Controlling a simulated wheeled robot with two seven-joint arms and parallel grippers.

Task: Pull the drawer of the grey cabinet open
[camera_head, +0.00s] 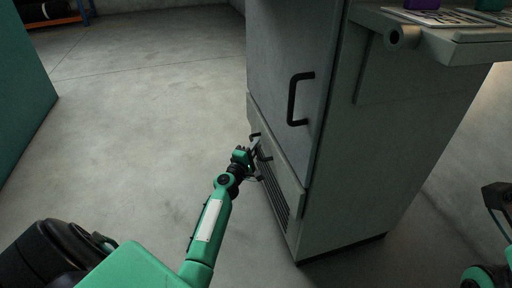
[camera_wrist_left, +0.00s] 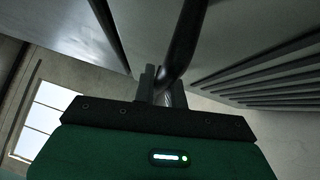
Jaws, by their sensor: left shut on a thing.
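The grey cabinet (camera_head: 385,145) stands right of centre in the head view. Its drawer front (camera_head: 288,178) is the low panel under the tall door, above the slatted vent. The drawer's dark bar handle (camera_head: 256,136) is partly hidden by my left gripper (camera_head: 252,157). The left gripper is shut on that handle; in the left wrist view the dark bar (camera_wrist_left: 185,42) runs down between the fingers (camera_wrist_left: 162,88). I cannot tell whether the drawer stands slightly out from the cabinet. Only part of my right arm shows at the right edge, with its jaws unclear.
The tall door (camera_head: 283,55) above has its own black handle (camera_head: 295,98). A grey ledge (camera_head: 455,42) with printed sheets juts out at upper right. A teal panel (camera_head: 22,90) stands at the left. The concrete floor (camera_head: 150,110) before the cabinet is clear.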

